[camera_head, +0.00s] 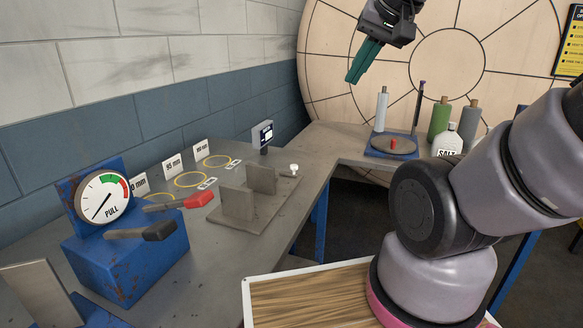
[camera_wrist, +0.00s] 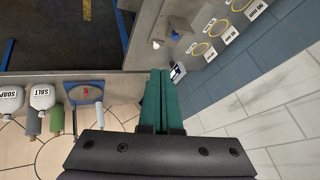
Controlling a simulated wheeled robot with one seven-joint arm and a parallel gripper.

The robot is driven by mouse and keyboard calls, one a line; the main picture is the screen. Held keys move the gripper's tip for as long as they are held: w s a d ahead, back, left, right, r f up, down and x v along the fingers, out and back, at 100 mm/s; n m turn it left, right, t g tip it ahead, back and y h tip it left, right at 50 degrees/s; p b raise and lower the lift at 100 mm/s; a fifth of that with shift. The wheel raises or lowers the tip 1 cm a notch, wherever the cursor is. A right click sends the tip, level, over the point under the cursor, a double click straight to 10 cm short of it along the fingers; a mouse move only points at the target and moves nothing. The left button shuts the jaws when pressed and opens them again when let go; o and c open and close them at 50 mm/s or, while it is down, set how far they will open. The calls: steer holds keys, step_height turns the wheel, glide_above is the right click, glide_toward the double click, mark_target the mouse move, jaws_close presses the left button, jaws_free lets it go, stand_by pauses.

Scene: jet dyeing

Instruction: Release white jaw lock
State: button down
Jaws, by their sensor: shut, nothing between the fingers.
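A small white knob (camera_head: 294,168) sits at the right end of a grey fixture (camera_head: 262,213). The fixture has two upright grey jaw plates, a near one (camera_head: 236,205) and a far one (camera_head: 261,179), with a gap between them. The white knob also shows in the wrist view (camera_wrist: 156,44), just beyond my fingertips in the picture. My gripper (camera_head: 355,77) has green fingers and is shut and empty. It is raised well above the bench, in front of the round cream wall panel, clear of the knob. Its fingers lie together in the wrist view (camera_wrist: 161,74).
A blue gauge box (camera_head: 118,252) with a red-ended lever (camera_head: 197,201) and a black-ended lever (camera_head: 155,232) stands left of the fixture. A small display device (camera_head: 262,135) stands behind. Bottles, including a salt bottle (camera_head: 447,141), and a blue tray (camera_head: 373,152) occupy the back bench.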

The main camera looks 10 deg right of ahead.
steer(key=w+a+f+n+h, duration=0.1)
steer(key=w+f+n, duration=1)
steer(key=w+f, duration=0.75)
steer(key=w+a+f+n, duration=0.4)
steer(key=f+n, duration=0.1)
steer(key=f, duration=0.2)
steer(key=shift+f+y, duration=0.3)
steer(key=shift+g, duration=0.3)
steer(key=x, duration=0.9)
steer(key=w, duration=0.2)
steer(key=w+d+f, duration=0.1)
steer(key=shift+w, duration=0.1)
steer(key=shift+w+d+f, duration=0.15)
steer(key=shift+w+d, duration=0.05)
steer(key=shift+w, duration=0.35)
